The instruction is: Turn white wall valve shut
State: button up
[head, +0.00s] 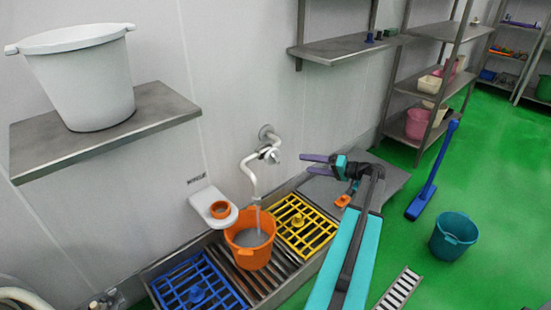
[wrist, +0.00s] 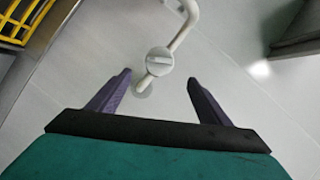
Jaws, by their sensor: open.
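The white wall valve (head: 270,152) sits on the wall above the trough, with a curved white spout (head: 251,180) leading down from it. In the wrist view the round valve knob (wrist: 159,61) is ahead of my gripper (wrist: 157,80), between the lines of the two fingers and nearer the left one. My gripper (head: 315,163) is open and empty, to the right of the valve in the head view and apart from it. A stream of liquid (head: 258,217) falls from the spout into an orange bucket (head: 248,257).
The bucket stands in a metal trough between a blue grate (head: 197,286) and a yellow grate (head: 306,228). A white bracket (head: 213,203) holds an orange ring. A shelf with a large white tub (head: 88,88) is at upper left. A teal bucket (head: 454,236) stands on the green floor.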

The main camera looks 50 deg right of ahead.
aim_at(278, 160)
jog(key=shift+w, duration=0.15)
jog(key=b+x, duration=0.1)
jog(key=x, duration=1.2)
jog(key=shift+w, duration=0.3)
jog(key=shift+a, duration=0.1)
jog(key=shift+c, duration=0.2)
jog(key=c, duration=0.7)
jog(key=shift+f, duration=0.1)
jog(key=shift+c, duration=0.9)
jog(key=shift+m, duration=0.4)
jog(key=shift+s+f+m+t+y+p, duration=0.1)
jog(key=shift+m+t+y+p, duration=0.3)
jog(key=shift+m, duration=0.65)
jog(key=shift+f+m+t+y+p, duration=0.1)
jog(key=shift+m+t+y, duration=0.1)
jog(key=shift+m+t, duration=0.65)
jog(key=shift+m+g, duration=0.25)
jog(key=shift+m, duration=0.15)
